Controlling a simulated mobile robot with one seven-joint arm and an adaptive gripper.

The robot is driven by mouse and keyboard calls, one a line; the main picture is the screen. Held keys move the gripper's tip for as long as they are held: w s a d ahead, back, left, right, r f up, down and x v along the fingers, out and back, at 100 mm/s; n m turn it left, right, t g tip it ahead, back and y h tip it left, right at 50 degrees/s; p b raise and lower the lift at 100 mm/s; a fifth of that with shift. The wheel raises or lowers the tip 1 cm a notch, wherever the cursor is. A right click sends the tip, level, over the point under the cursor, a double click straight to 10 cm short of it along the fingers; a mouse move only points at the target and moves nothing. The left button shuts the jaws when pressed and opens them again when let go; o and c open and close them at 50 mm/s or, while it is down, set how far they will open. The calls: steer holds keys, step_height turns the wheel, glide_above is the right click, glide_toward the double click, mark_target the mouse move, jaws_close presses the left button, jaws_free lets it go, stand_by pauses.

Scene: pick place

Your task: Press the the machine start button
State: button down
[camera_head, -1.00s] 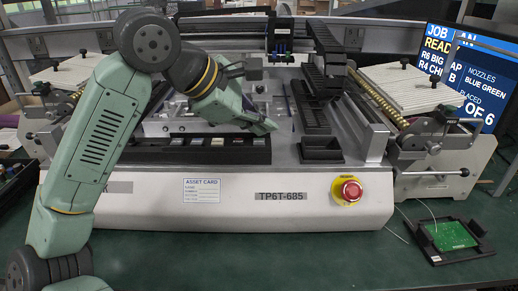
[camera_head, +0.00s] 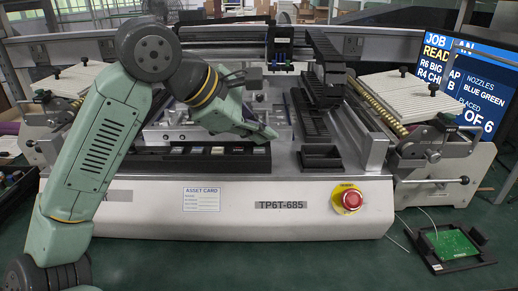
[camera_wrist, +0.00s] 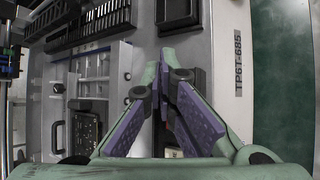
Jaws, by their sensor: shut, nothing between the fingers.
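The machine (camera_head: 222,212) stands on the green table, with a black strip (camera_head: 142,165) of several small buttons along its front. The small buttons (camera_head: 197,150) sit in a row; which one is the start button cannot be read. A red mushroom button (camera_head: 351,199) on a yellow base is at the front right. My gripper (camera_head: 273,134) is shut and empty, just above the right end of the strip. In the wrist view my gripper's fingers (camera_wrist: 178,52) meet at their tips and cover most of the strip.
A black tray (camera_head: 321,158) lies right of my gripper. A placement head (camera_head: 279,50) and rails stand behind it. A green circuit board (camera_head: 452,243) in a black holder is on the table at right. A screen (camera_head: 468,85) stands behind. The table front is clear.

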steer(key=shift+f, duration=0.2)
steer(key=shift+f+b, duration=0.25)
steer(key=shift+b, duration=0.25)
steer(key=shift+f+b, duration=0.4)
stand_by(0.6)
steer(key=shift+r, duration=0.15)
steer(key=shift+r+p, duration=0.5)
steer(key=shift+r, duration=0.2)
steer(key=shift+r, duration=0.1)
